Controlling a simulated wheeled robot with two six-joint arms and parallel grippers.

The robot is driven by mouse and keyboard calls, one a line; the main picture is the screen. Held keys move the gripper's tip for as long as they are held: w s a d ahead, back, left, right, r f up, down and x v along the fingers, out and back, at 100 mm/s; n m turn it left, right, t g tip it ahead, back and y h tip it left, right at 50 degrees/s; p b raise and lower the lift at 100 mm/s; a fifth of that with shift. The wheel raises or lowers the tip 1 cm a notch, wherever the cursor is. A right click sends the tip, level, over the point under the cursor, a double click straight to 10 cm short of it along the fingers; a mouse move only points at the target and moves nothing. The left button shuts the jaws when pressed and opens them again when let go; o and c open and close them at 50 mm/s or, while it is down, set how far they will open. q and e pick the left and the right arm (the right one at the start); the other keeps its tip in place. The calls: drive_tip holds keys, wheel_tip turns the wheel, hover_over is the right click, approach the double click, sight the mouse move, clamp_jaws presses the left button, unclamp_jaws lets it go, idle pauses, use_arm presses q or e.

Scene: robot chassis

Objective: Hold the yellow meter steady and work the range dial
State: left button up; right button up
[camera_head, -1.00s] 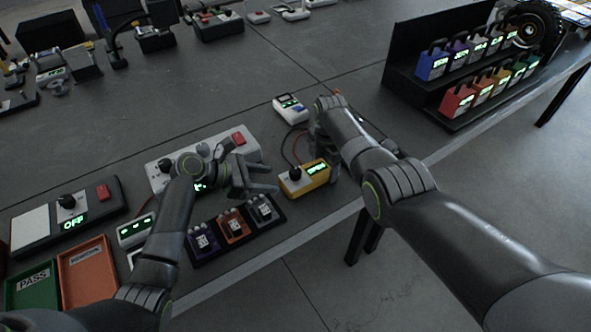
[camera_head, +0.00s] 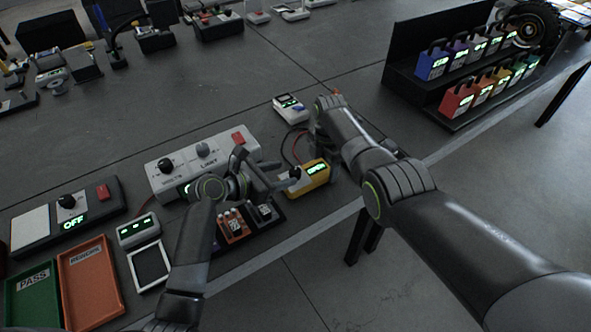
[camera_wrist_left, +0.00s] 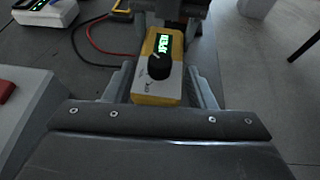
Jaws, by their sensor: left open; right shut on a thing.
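The yellow meter (camera_head: 318,177) lies on the table right of centre, with a green lit display. In the left wrist view the meter (camera_wrist_left: 147,92) shows its black range dial (camera_wrist_left: 160,66) below the display. My right gripper (camera_head: 330,150) is shut on the meter at its far right side; its fingers are mostly hidden by my arm. My left gripper (camera_head: 284,180) is open, with its fingers at the meter's left end, by the dial. In the left wrist view its fingers (camera_wrist_left: 162,88) stand apart on either side of the meter.
A grey power supply box (camera_head: 202,165) with knobs stands behind my left arm. A white handheld device (camera_head: 291,109) lies behind the meter, with red and black leads nearby.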

sight(293, 171)
use_arm(q)
drive_tip(key=shift+x, duration=2.75)
drive_tip(key=c, duration=1)
drive_tip(key=shift+a+f+m+g+h, duration=0.1)
drive_tip(key=shift+m+g+h, duration=0.6)
drive_tip(key=shift+m+g, duration=0.5)
drive_tip(key=shift+m+g+h, duration=0.5)
drive_tip(key=shift+m+g, duration=0.6)
drive_tip(key=shift+m, duration=0.1)
drive_tip(key=o, duration=1)
